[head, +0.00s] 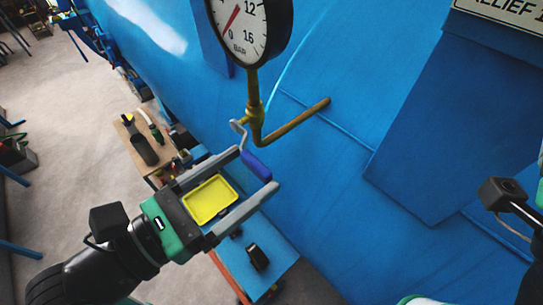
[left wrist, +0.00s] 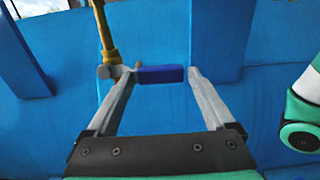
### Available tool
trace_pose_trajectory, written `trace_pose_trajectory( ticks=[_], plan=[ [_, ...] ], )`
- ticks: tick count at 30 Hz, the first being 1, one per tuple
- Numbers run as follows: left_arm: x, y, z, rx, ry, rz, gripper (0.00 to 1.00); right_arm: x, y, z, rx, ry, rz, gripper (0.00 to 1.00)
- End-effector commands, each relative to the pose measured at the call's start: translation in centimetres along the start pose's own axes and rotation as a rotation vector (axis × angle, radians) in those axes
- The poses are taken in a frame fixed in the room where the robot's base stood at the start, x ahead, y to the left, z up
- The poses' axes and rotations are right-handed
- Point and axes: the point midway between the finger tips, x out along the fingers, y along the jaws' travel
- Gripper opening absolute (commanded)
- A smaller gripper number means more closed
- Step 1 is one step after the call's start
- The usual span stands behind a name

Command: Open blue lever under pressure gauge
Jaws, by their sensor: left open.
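The blue lever (head: 256,163) hangs on a grey bracket beside the brass pipe (head: 255,105), below the round pressure gauge (head: 243,25). My left gripper (head: 254,170) is open, with its two grey fingertips on either side of the lever. In the left wrist view the lever (left wrist: 160,74) lies crosswise between the open fingertips (left wrist: 162,78), at the level of the tips. Contact with the fingers cannot be told. My right gripper's jaws are not in view; only part of my right arm shows at the right edge.
The large blue autoclave wall (head: 330,190) is close behind the lever, and a brass pipe branch (head: 297,121) runs into it. A raised blue panel (head: 430,130) is on the right. A wooden table (head: 130,125) with items stands lower left, beyond a blue-topped table (head: 275,280).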

Motion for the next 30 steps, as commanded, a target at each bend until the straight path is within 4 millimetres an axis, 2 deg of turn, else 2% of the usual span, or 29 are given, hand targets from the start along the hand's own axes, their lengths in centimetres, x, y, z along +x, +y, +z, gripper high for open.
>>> trace_pose_trajectory(
  ticks=[3,7,12,18,20,30],
  plan=[
    [2.7,-0.1,0.4,-0.001,0.0,-0.005,0.88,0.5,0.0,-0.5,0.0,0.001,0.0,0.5],
    [4.7,0.0,0.3,-0.001,0.0,-0.002,0.88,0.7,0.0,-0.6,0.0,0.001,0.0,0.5],
    [5.7,0.0,0.2,0.001,-0.002,0.0,0.88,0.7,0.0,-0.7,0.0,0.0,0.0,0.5],
    [5.7,0.0,0.2,0.002,-0.002,0.001,0.88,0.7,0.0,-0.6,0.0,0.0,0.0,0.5],
    [5.7,0.0,0.2,0.002,-0.002,0.001,0.79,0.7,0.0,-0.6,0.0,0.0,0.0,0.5],
    [5.7,0.0,0.2,0.001,-0.002,0.0,0.17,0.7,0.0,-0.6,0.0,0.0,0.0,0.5]
  ],
)
